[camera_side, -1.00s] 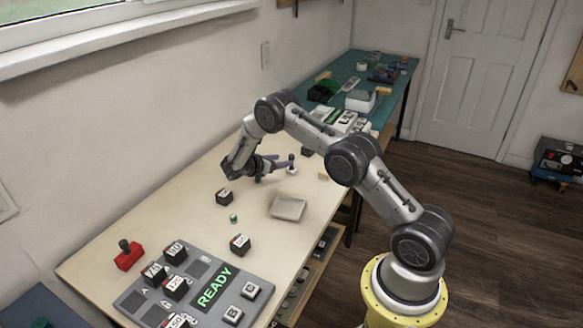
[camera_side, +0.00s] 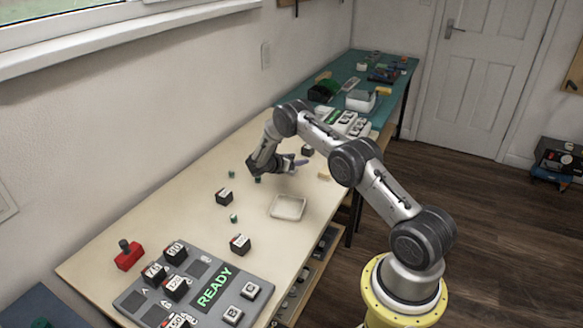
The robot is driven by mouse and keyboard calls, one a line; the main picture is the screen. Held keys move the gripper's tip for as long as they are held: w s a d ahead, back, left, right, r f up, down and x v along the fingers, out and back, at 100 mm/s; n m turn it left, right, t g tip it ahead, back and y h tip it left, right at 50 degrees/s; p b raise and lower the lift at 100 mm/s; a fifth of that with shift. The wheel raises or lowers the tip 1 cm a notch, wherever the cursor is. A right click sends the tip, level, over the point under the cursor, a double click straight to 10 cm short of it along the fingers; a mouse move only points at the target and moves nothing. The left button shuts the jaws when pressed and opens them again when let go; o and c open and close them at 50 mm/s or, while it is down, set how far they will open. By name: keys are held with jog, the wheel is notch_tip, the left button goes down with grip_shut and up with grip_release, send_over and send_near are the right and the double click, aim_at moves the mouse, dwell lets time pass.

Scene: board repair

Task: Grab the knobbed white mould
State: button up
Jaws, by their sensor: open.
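My gripper (camera_side: 295,164) is open, low over the far part of the pale bench. Its fingers point right, and a bluish finger shows at the tip. I cannot make out the knobbed white mould clearly. A small pale patch lies close to the fingertips, partly covered by them, and I cannot tell whether it is the mould or whether the fingers touch it.
A shallow pale tray (camera_side: 288,207) lies in front of my gripper. Dark blocks (camera_side: 223,197) and small green cylinders (camera_side: 234,218) stand nearby. A grey READY panel (camera_side: 214,288) and a red knobbed block (camera_side: 128,256) are at the near end. The bench's left side is clear.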

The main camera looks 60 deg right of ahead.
grip_shut()
jog(key=shift+r, duration=0.15)
dwell(0.4)
